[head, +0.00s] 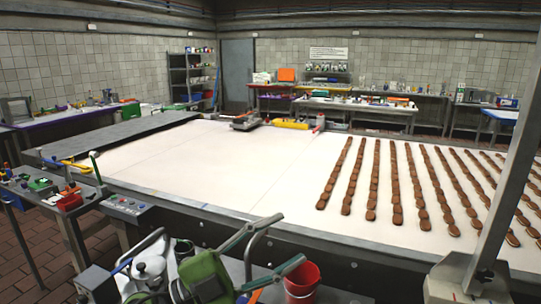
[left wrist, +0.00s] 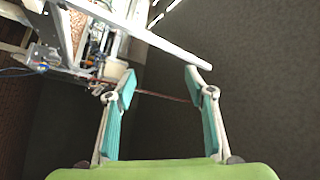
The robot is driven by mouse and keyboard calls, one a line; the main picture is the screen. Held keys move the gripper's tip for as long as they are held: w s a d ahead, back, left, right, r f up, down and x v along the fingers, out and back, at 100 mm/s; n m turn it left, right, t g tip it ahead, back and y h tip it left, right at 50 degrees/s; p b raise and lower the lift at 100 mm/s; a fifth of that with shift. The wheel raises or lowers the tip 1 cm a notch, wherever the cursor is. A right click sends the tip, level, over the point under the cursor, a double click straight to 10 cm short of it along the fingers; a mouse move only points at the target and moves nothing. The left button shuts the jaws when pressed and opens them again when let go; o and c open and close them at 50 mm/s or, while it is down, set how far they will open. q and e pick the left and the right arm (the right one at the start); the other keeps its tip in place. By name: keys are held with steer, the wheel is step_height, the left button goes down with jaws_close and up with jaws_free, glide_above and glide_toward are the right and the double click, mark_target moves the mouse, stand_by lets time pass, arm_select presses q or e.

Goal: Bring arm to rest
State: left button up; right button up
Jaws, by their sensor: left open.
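My left gripper (head: 290,239) has a green body and two grey-green fingers spread apart, with nothing between them. It is low in the middle of the head view, in front of the near edge of the white belt (head: 215,165) and apart from it. In the left wrist view, the fingers of the left gripper (left wrist: 161,77) are also wide apart and empty, with a dark surface behind them. My right gripper does not show in either view.
Several rows of brown biscuits (head: 373,180) lie on the belt's right side. A red bucket (head: 301,284) stands just right of my left gripper. A grey post (head: 507,150) rises at the right.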

arm_select(q)
steer(key=w+a+f+n+t+y, duration=0.2)
steer(key=w+a+n+t+y, duration=0.1)
steer(key=a+n+t+y, duration=0.4)
steer(key=w+a+f+n+t+y, duration=0.2)
steer(key=a+n+t+y, duration=0.25)
steer(key=n, duration=0.35)
steer(key=s+a+f+n+g+y, duration=0.3)
steer(key=a+f+n+g+y, duration=0.35)
steer(key=f, duration=0.95)
steer(key=s+a+f+n+g+y, duration=0.25)
steer(key=s+a+f+g, duration=0.2)
steer(key=s+f, duration=0.7)
steer(key=s+f+m+g, duration=0.1)
steer(key=s+f+g, duration=0.25)
steer(key=s, duration=0.45)
steer(key=s+f+m+g, duration=0.1)
steer(key=s+f+g, duration=0.1)
steer(key=s+f, duration=0.35)
step_height(320, 180, down, 24)
steer(key=s+r+g, duration=0.1)
steer(key=s, duration=0.2)
steer(key=s+a+f+g, duration=0.1)
steer(key=s+a+f, duration=0.1)
steer(key=s+f, duration=1.5)
steer(key=shift+s+a+f+g, duration=0.15)
steer(key=shift+a+f+g, duration=0.15)
steer(key=shift+f, duration=0.2)
steer(key=shift+h, duration=0.25)
